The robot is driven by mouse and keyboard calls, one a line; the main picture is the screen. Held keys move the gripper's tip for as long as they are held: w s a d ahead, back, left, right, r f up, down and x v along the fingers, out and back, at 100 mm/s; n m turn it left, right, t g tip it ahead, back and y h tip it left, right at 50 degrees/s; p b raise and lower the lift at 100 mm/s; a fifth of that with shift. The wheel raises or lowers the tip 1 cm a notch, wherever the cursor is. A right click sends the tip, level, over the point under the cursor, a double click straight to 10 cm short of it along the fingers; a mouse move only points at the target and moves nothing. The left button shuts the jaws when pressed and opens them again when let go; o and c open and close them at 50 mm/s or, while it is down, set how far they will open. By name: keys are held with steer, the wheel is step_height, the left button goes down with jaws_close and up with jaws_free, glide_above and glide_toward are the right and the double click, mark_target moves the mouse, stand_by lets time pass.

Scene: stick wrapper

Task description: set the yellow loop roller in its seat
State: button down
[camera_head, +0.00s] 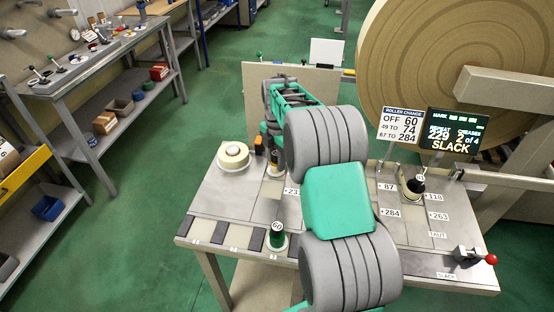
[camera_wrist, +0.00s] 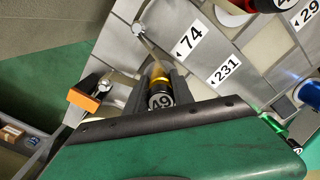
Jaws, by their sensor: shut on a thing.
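The yellow roller (camera_wrist: 158,76) has a black end marked 49 and sits between the fingers of my gripper (camera_wrist: 157,88) in the wrist view. My gripper is shut on it. In the head view, my gripper (camera_head: 273,163) is over the left part of the table, partly hidden by my arm. The sign (camera_head: 402,124) reads "OFF 60", "49 to 74" and "67 to 284". The 74 label (camera_wrist: 188,42) lies beyond the roller in the wrist view, beside a silver pin (camera_wrist: 138,30). I cannot tell whether the roller touches the table.
A green roller (camera_head: 277,238) marked 60 stands at the table's front left. A white spool (camera_head: 234,156) is at the back left. A dark roller (camera_head: 414,187) stands on the right. A red-knobbed lever (camera_head: 474,256) is at the front right. The screen (camera_head: 454,134) reads "SLACK".

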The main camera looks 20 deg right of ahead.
steer(key=shift+f, duration=0.2)
steer(key=c, duration=1.1)
jaws_free()
steer(key=shift+r, duration=0.1)
step_height(320, 180, up, 12)
steer(key=shift+b, duration=0.3)
steer(key=s+a+f+m+t, duration=0.1)
steer(key=s+a+m, duration=0.3)
steer(key=s+m, duration=0.3)
steer(key=s+a+f+m+t, duration=0.1)
steer(key=s+a+m, duration=0.3)
steer(key=s+m, duration=0.3)
steer(key=s+a+f+m+t, duration=0.1)
steer(key=s+a+f+m, duration=0.1)
steer(key=s+a+m, duration=0.2)
steer(key=shift+s+a+m, duration=0.15)
steer(key=shift+s+m, duration=0.6)
steer(key=shift+s, duration=0.85)
steer(key=shift+s+a+m, duration=0.15)
steer(key=shift+s+m, duration=0.6)
steer(key=shift+s, duration=0.85)
